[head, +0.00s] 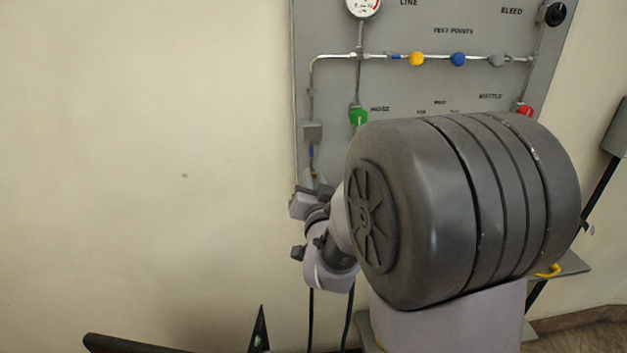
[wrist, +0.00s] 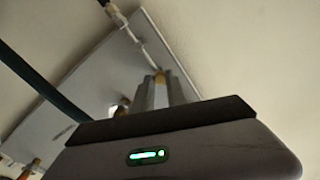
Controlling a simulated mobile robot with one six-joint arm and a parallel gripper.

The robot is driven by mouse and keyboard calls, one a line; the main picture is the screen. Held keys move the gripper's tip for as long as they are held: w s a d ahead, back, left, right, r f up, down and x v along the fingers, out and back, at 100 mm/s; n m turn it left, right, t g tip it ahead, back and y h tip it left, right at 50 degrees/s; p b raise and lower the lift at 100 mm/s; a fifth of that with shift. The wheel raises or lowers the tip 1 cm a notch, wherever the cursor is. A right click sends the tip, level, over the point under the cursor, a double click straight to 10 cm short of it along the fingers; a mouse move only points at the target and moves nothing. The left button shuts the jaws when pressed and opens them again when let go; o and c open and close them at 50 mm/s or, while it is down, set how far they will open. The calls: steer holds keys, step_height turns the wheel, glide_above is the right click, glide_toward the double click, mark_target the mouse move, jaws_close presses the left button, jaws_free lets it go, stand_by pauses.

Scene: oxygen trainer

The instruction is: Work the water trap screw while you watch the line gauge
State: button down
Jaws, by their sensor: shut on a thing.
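The line gauge (head: 362,6) is at the top of the head view, beside the LINE label. The frame cuts off its upper part and its reading is too small to tell. The pipe's left branch runs down to a grey block (head: 312,131), which looks like the water trap, with a thin stem below it. My gripper (head: 312,181) is just under that stem, at the panel's lower left edge. In the wrist view its fingers (wrist: 162,92) are shut at a small brass-coloured piece (wrist: 158,77) on the line, apparently the trap screw. The fingers hide most of it.
The grey panel (head: 440,85) carries a green knob (head: 358,116), a yellow knob (head: 416,58), a blue knob (head: 457,59), a red knob (head: 525,110) and a black BLEED knob (head: 555,14). My arm covers the panel's lower part. The wall at left is bare.

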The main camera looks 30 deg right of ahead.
steer(key=m, duration=0.5)
steer(key=shift+m, duration=0.3)
steer(key=m, duration=0.4)
steer(key=shift+m, duration=0.4)
steer(key=shift+r, duration=0.1)
steer(key=c, duration=1.3)
jaws_free()
steer(key=shift+w+d, duration=0.1)
steer(key=shift+c, duration=0.2)
